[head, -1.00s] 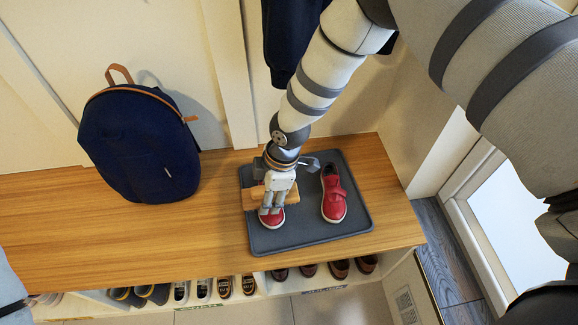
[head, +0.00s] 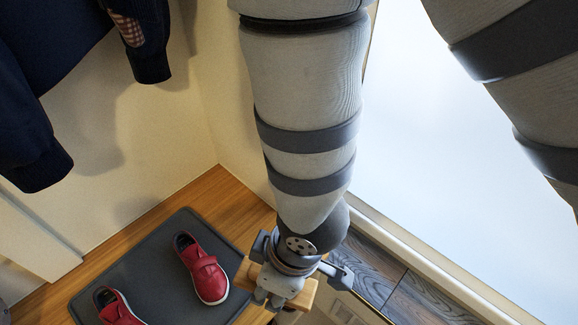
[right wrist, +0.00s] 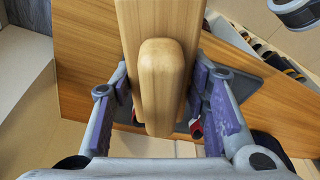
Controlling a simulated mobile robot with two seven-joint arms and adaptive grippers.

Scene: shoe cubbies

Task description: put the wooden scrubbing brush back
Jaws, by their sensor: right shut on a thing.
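The wooden scrubbing brush (head: 303,294) is a pale wooden block held crosswise in my right gripper (head: 272,299). It shows past both sides of the gripper in the head view. In the head view the gripper and brush appear over the right end of the wooden bench, just right of the grey mat. My left gripper is out of view.
The grey mat (head: 165,266) on the bench (head: 219,196) bears two red shoes (head: 204,268). Navy clothing (head: 40,150) hangs at upper left. A bright glazed door (head: 440,170) and dark floor planks (head: 385,270) lie right of the bench. Shoes sit in cubbies in the wrist view (right wrist: 268,55).

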